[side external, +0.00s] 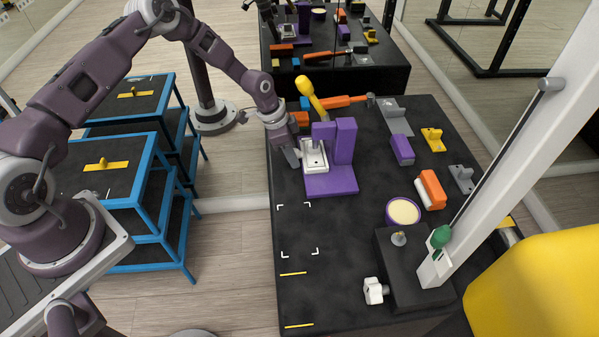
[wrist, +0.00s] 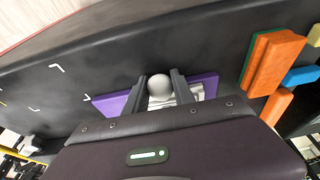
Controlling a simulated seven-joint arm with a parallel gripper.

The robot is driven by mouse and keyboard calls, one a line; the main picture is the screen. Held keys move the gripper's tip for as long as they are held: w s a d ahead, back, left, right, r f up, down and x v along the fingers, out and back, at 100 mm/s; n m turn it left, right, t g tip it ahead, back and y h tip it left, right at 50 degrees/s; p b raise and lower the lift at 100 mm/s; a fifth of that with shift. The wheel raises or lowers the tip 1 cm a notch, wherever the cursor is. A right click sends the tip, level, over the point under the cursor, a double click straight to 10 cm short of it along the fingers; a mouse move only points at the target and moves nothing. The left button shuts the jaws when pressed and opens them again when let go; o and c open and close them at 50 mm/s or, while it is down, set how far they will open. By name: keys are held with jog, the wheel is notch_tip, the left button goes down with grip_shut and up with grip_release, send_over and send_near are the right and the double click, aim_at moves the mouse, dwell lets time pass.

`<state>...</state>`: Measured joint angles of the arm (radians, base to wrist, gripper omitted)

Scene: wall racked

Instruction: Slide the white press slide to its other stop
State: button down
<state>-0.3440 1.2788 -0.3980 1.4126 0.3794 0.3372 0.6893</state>
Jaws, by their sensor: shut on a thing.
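The purple press (side external: 332,184) stands on the black table, with upright purple blocks rising from its base. The white press slide (side external: 314,157) sits at the left side of those blocks. My gripper (side external: 294,157) reaches it from the left, low over the press. In the wrist view my gripper (wrist: 159,80) has its two fingers on either side of a rounded pale knob (wrist: 160,87) of the slide, shut on it. The purple base (wrist: 108,103) shows beyond the fingers. My gripper body hides most of the slide in the wrist view.
A yellow-headed tool (side external: 310,94) and an orange-handled tool (side external: 345,101) lie behind the press. A purple block (side external: 402,150) and grey bracket (side external: 395,115) stand to the right. A cream-filled bowl (side external: 403,212) is nearer. The table's marked left front is clear.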

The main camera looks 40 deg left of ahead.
jog(key=shift+w+a, duration=0.65)
jog(key=shift+w, duration=0.05)
jog(key=c, duration=1)
grip_release()
jog(key=shift+o, duration=0.2)
jog(key=v, duration=0.7)
jog(key=shift+r, duration=0.15)
